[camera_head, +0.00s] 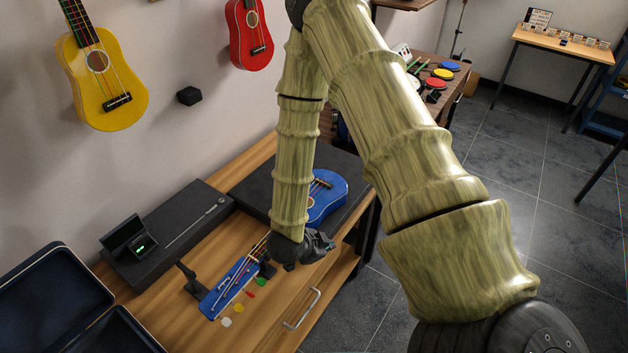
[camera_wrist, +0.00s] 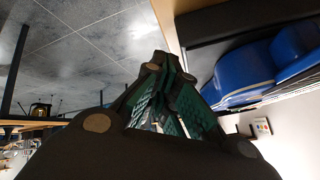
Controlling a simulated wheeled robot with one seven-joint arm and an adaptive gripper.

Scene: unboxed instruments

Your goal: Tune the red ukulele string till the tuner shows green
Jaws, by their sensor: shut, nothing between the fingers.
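A blue ukulele lies on the wooden bench, its body (camera_head: 328,198) on a dark pad and its headstock (camera_head: 229,290) toward the front left. White, yellow, red and green pegs line the headstock's right side; the red peg (camera_head: 250,294) is third from the front. The tuner (camera_head: 128,237) stands on a black case with a small green glow on its screen, too small to read. My gripper (camera_head: 326,243) is shut and empty, right of the neck and apart from the pegs. Its closed fingers show in the wrist view (camera_wrist: 160,62), with the blue body (camera_wrist: 246,75) beyond. My arm hides part of the neck.
A black stand (camera_head: 187,278) holds the headstock end. An open dark case (camera_head: 45,300) lies at the left. A drawer handle (camera_head: 302,309) juts from the bench front. Yellow (camera_head: 103,85) and red (camera_head: 248,35) ukuleles hang on the wall.

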